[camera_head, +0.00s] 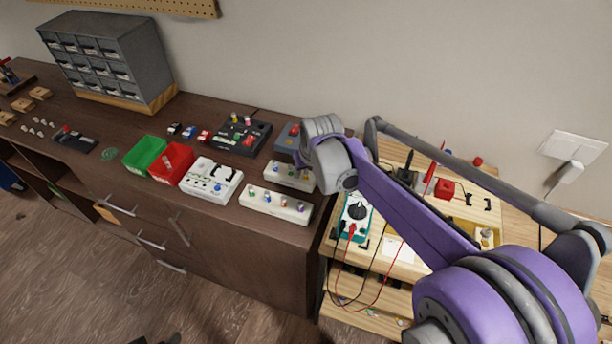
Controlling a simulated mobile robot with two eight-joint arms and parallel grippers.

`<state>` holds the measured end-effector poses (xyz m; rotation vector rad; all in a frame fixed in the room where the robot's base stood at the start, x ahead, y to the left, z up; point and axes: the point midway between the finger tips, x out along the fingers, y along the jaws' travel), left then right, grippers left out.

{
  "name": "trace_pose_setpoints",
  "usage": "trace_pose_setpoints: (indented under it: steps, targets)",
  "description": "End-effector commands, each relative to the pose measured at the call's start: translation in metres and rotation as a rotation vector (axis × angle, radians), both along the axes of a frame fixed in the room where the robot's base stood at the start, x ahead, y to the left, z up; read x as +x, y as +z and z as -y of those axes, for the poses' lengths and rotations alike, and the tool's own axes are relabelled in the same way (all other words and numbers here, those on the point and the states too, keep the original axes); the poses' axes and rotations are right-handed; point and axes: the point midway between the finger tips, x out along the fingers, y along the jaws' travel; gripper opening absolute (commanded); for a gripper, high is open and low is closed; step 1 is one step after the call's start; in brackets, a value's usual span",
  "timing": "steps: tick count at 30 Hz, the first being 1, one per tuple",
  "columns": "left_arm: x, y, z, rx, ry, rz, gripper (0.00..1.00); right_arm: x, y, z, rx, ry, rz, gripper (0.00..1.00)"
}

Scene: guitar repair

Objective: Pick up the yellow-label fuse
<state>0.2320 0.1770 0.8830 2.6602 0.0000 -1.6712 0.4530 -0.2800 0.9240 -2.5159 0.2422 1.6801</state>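My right arm comes in from the right, and its grey end, where my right gripper (303,160) is, hangs over the back white holder (287,183) on the dark bench. The fingers are too small and hidden to tell whether they are open or shut. Small pieces with coloured ends stand in this holder and in the longer front white holder (273,208).
A black device (240,137), a white box (211,181), a red bin (172,163) and a green bin (144,154) stand left of the holders. A grey drawer cabinet (108,55) stands behind. A wooden table with a teal multimeter (355,213) is at right, under my arm.

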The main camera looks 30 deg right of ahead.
Motion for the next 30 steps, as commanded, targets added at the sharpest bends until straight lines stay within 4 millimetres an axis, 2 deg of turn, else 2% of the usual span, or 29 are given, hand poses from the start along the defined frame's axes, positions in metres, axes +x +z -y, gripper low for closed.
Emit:
trace_pose_setpoints:
  steps: [1, 6, 8, 20, 23, 30]
  targets:
    - [0.0, 0.0, 0.0, 0.0, 0.0, 0.0, 0.75, 0.0, 0.0, 0.0, 0.0, 0.0, 0.0, 0.4]
    - [0.0, 0.0, 0.0, 0.0, 0.0, 0.0, 0.75, 0.0, 0.0, 0.0, 0.0, 0.0, 0.0, 0.09]
    - [0.0, 0.0, 0.0, 0.0, 0.0, 0.0, 0.75, 0.0, 0.0, 0.0, 0.0, 0.0, 0.0, 0.0]
    - [0.0, 0.0, 0.0, 0.0, 0.0, 0.0, 0.75, 0.0, 0.003, 0.0, 0.0, 0.0, 0.0, 0.0]
    - [0.0, 0.002, 0.0, 0.0, 0.0, 0.001, 0.75, 0.0, 0.013, 0.0, 0.0, 0.0, 0.0, 0.0]
    - [0.001, 0.007, 0.0, 0.0, 0.0, 0.003, 0.75, 0.0, 0.061, 0.0, 0.0, 0.0, 0.0, 0.0]
